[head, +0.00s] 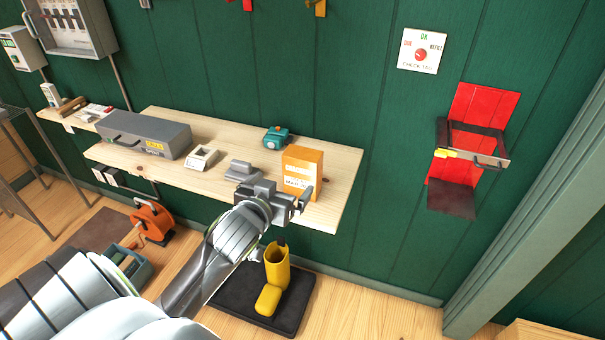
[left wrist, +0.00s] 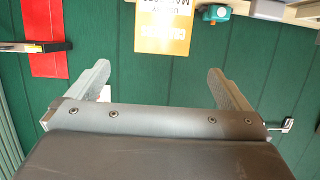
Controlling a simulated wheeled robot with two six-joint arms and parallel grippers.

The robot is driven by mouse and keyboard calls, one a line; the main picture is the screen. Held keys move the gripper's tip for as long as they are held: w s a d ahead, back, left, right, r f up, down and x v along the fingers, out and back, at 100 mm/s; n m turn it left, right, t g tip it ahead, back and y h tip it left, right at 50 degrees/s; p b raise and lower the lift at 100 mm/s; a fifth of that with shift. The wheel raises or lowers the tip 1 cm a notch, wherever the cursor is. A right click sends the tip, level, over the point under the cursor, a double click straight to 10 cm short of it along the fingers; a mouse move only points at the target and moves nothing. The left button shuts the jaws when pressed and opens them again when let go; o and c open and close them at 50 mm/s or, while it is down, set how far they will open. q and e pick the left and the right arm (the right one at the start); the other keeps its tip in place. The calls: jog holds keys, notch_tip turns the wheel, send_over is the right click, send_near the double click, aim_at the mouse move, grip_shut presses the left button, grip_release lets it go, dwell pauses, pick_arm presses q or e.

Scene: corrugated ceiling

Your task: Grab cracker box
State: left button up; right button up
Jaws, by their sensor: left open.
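The cracker box (head: 303,168) is orange with a white lower label and stands upright near the front right of a wooden wall shelf. Its lower front is partly hidden behind my left gripper in the head view. My left gripper (head: 274,184) is open and empty, at the shelf's front edge, just in front of the box. In the left wrist view the box (left wrist: 163,28) appears upside down, ahead of the gap between the open fingers (left wrist: 157,72), with clear space between. My right gripper is not in view.
The shelf (head: 340,165) also holds a grey toolbox (head: 145,135), a small white device (head: 202,157) and a teal item (head: 277,138). A yellow boot (head: 276,270) stands on a dark mat below. A red wall holder (head: 484,105) hangs at right.

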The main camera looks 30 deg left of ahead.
aim_at(299, 167)
pick_arm(q)
jog(key=p+x, duration=0.1)
jog(key=x, duration=0.9)
jog(key=shift+w+a+f, duration=0.15)
jog(key=shift+w, duration=0.1)
jog(key=shift+w+a+f, duration=0.15)
jog(key=shift+w+a, duration=0.05)
jog(key=shift+w, duration=0.25)
jog(key=shift+f+p+x, duration=0.25)
jog(key=shift+p+x, duration=0.3)
jog(key=shift+x, duration=1.5)
jog(key=shift+s+a, duration=0.1)
jog(key=c, duration=0.9)
jog(key=shift+c, duration=0.5)
jog(key=shift+r, duration=0.15)
